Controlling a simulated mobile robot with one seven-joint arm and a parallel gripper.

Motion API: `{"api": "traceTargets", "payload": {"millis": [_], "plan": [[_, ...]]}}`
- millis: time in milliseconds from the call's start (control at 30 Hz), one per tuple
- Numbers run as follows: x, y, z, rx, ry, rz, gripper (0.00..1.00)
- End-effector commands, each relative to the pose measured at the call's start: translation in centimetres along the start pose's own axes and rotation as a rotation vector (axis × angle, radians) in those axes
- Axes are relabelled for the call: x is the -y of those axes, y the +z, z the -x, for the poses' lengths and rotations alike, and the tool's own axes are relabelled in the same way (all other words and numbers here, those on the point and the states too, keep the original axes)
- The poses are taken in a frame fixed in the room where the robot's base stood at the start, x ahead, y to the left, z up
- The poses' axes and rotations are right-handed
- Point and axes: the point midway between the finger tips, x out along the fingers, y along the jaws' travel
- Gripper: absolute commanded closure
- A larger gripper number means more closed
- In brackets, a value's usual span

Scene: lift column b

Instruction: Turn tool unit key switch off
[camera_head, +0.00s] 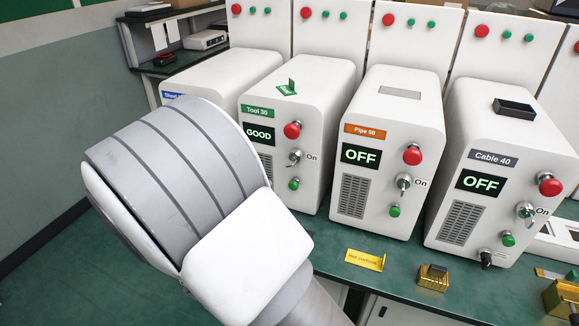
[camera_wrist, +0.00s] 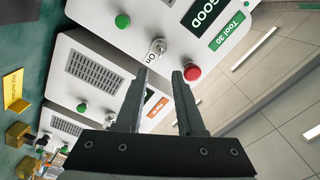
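The tool unit (camera_head: 303,92) is a white rounded box with a green "Tool 30" label. Its display (camera_head: 260,134) reads GOOD; the wrist view shows it too (camera_wrist: 208,14). Its silver key switch (camera_head: 295,158) sits between a red button (camera_head: 292,130) and a green button (camera_head: 294,184), with "On" printed beside it. Its key looks turned sideways toward "On". In the wrist view the key switch (camera_wrist: 158,47) appears just beyond the fingertips, roughly between them. My gripper (camera_wrist: 160,75) is open and empty, with no visible contact. In the head view my arm hides it.
A yellow sign (camera_head: 365,260) and a brass block (camera_head: 433,277) lie on the green bench (camera_head: 400,285). My arm fills the lower left of the head view.

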Motion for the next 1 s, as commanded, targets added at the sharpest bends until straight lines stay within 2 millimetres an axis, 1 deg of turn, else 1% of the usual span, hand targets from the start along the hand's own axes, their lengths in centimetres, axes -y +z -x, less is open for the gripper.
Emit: {"api": "traceTargets", "payload": {"millis": [33, 300, 400, 500, 600, 700, 967, 1000], "plan": [[-0.1, -0.1, -1.2, -0.004, 0.002, 0.0, 0.62], [-0.1, -0.1, -7.1, -0.003, 0.002, -0.001, 0.62], [-0.1, 0.0, -8.9, -0.002, 0.002, 0.0, 0.62], [0.0, 0.0, -10.3, -0.001, 0.001, -0.001, 0.62], [-0.1, 0.0, -11.2, 0.0, 0.001, 0.0, 0.62], [0.0, 0.0, -11.8, 0.002, 0.001, 0.0, 0.62], [0.0, 0.0, -11.9, 0.002, 0.001, 0.0, 0.62], [0.0, 0.0, -11.9, 0.002, 0.001, 0.0, 0.64]]}}
